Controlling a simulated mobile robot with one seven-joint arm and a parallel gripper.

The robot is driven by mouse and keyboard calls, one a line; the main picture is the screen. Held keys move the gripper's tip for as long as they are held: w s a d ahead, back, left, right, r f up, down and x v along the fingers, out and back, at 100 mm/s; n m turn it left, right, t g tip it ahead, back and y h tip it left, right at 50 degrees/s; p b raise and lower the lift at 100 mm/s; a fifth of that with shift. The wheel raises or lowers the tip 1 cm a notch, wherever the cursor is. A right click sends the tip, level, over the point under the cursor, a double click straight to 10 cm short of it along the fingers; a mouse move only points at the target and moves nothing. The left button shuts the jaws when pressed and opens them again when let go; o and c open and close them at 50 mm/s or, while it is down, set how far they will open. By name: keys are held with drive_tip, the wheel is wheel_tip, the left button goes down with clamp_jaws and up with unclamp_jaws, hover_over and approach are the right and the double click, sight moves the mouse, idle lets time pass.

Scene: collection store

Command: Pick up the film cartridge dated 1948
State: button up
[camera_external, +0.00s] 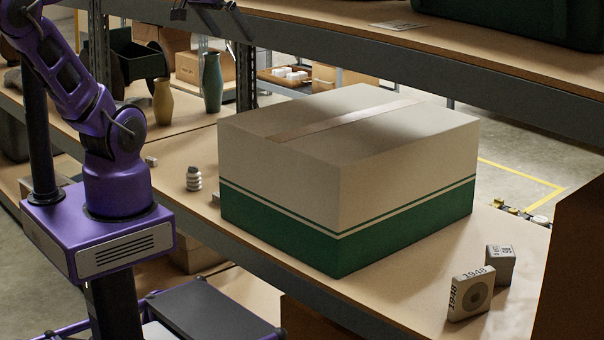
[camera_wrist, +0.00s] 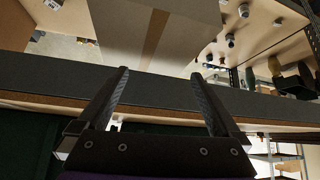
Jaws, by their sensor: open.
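The film cartridge marked 1948 (camera_external: 470,293) is a small pale grey block with a round dark ring on its face. It stands upright on the shelf at the lower right of the external view, right of the big box. A second grey cartridge (camera_external: 500,265) stands just behind it; its marking is too small to read. My gripper (camera_wrist: 160,76) is open and empty in the wrist view, with the big box beyond its fingers. In the external view it is partly cut off at the top, far up and left of the cartridges. I cannot identify the cartridge in the wrist view.
A large cream and green box (camera_external: 400,220) fills the middle of the shelf, between my arm and the cartridges. An upper shelf (camera_external: 420,75) crosses above it. A brown box (camera_external: 575,265) stands at the right edge.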

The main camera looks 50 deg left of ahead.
drive_tip(key=s+f+m+g+h, duration=0.1)
drive_tip(key=s+f+m+g, duration=0.1)
drive_tip(key=f, duration=0.5)
drive_tip(key=shift+s+a+f+p, duration=0.3)
drive_tip(key=shift+s+f+p, duration=0.1)
drive_tip(key=shift+s, duration=0.35)
drive_tip(key=shift+c, duration=0.3)
drive_tip(key=c, duration=0.5)
drive_tip(key=shift+o, duration=0.2)
